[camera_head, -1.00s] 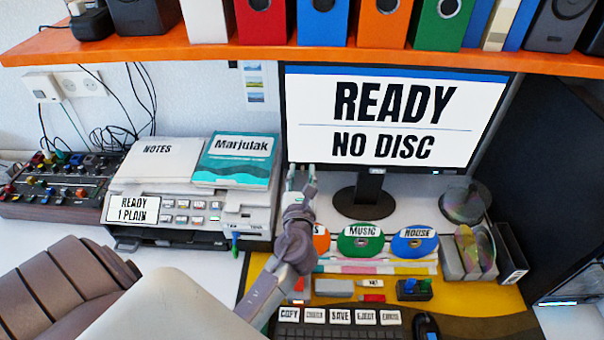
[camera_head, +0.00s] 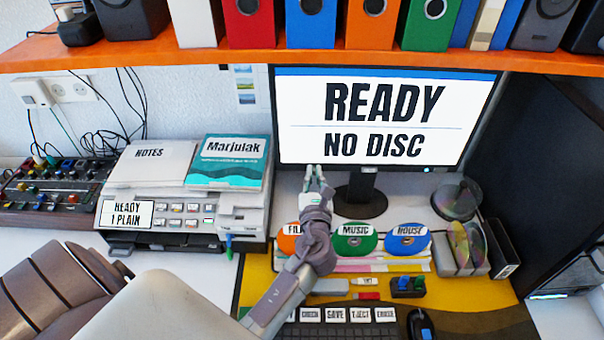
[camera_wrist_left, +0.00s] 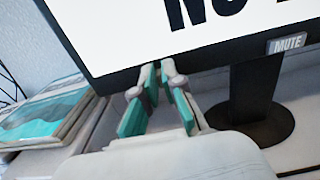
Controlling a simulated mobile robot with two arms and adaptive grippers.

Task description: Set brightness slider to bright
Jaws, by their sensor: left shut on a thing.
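The monitor (camera_head: 384,124) stands at the back and its screen reads "READY / NO DISC". My left gripper (camera_head: 314,176) is at the lower bezel, left of the monitor stand. In the left wrist view the teal-padded fingers (camera_wrist_left: 157,72) reach the underside of the bezel (camera_wrist_left: 203,56), close together at the tips. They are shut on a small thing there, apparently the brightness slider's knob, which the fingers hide. The slider's markings cannot be read. A "MUTE" label (camera_wrist_left: 287,43) sits on the bezel further right. My right gripper is not in view.
The monitor stand (camera_head: 361,203) is just right of the gripper. Label-bearing discs (camera_head: 355,240) and a keyboard (camera_head: 345,331) lie nearer. A printer (camera_head: 180,214) with a teal Marjulak book (camera_head: 228,163) is left. An orange shelf (camera_head: 250,52) runs above.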

